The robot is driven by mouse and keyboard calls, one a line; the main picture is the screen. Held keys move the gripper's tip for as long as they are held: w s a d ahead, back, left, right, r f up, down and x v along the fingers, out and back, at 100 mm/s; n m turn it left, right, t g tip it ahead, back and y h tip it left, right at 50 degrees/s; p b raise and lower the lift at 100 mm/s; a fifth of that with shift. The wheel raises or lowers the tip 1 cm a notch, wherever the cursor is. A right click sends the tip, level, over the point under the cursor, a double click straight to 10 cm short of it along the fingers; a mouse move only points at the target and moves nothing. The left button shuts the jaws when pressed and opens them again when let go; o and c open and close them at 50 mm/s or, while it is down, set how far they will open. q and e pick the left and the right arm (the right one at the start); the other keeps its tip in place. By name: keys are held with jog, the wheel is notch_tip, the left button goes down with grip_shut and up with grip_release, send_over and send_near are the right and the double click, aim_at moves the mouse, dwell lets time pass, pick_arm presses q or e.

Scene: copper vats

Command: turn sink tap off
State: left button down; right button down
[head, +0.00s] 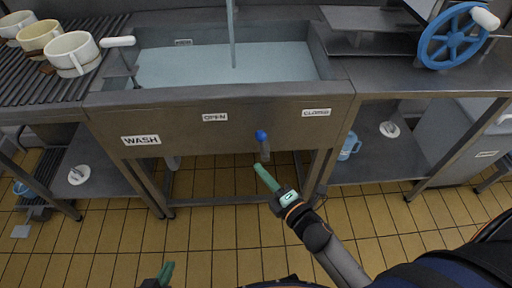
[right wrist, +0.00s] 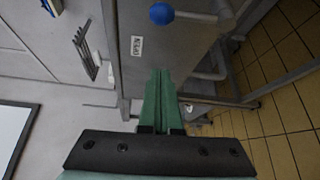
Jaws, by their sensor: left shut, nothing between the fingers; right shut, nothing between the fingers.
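The metal sink (head: 340,88) holds water, and a stream (head: 231,35) falls into it from above. A lever with a blue ball knob (head: 261,135) is on the sink's front panel, between an OPEN label (head: 215,117) on the left and a CLOSED label (head: 316,113) on the right. The knob also shows at the top of the right wrist view (right wrist: 161,14). My right gripper (head: 258,168) is shut and empty, just below the lever and apart from it in the picture. My left gripper (head: 167,266) is shut and empty at the bottom edge, far from the lever.
Cups (head: 72,54) stand on a ribbed drainboard at the left. A white-handled lever (head: 118,42) is at the sink's left end. A blue wheel (head: 453,36) is at the upper right. A lower shelf (head: 385,165) is at the right. The tiled floor (head: 215,225) before the sink is clear.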

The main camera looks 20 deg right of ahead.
aim_at(262, 143)
dwell(0.4)
jog(key=r+x, duration=0.1)
jog(key=x, duration=0.9)
jog(key=d, duration=0.4)
jog(key=shift+f, duration=0.1)
jog(key=shift+s, duration=0.1)
